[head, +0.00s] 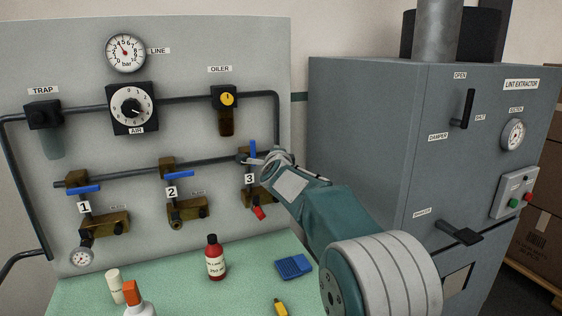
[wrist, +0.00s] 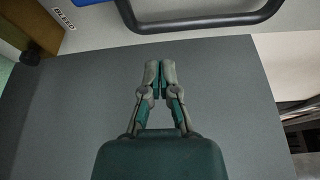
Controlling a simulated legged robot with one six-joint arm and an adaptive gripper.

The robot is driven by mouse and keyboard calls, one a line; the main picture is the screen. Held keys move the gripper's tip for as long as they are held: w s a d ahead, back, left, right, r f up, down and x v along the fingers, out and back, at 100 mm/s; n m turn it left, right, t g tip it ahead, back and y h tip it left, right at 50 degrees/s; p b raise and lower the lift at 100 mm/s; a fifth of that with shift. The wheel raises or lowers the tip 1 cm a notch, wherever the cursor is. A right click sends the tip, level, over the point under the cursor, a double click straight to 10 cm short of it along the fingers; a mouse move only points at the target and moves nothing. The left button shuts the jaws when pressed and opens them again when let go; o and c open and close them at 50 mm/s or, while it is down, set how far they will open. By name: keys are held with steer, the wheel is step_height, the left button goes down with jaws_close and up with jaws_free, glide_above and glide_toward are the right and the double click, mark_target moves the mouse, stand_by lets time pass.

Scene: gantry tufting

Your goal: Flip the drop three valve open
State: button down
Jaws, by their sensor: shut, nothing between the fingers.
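The drop three valve (head: 253,148) is on the panel at the right end of the lower pipe, above the label 3 (head: 249,178). My gripper and wrist partly hide the valve body.
Drop one's blue handle (head: 84,190) and drop two's (head: 182,185) lie level to the left. A red fitting (head: 259,213) hangs below drop three. The grey lint extractor (head: 365,130) stands close on the right.

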steer(key=s+n+g+y, duration=0.2)
steer(key=s+n, duration=0.3)
steer(key=s, duration=1)
steer(key=s+d+f+n+g, duration=0.3)
steer(key=s+f+n, duration=0.1)
steer(key=s, duration=0.8)
steer(key=s+d+f+n+g+h, duration=0.1)
steer(key=s+d+f+n+g, duration=0.2)
steer(key=s, duration=0.9)
steer(key=s+d+f+n+g, duration=0.3)
steer(key=s+f+n, duration=0.4)
steer(key=s, duration=0.5)
steer(key=shift+s+f+g+h, duration=0.25)
steer(key=shift+f+g+h, duration=0.05)
steer(key=shift+f+g, duration=0.2)
steer(key=shift+d, duration=0.1)
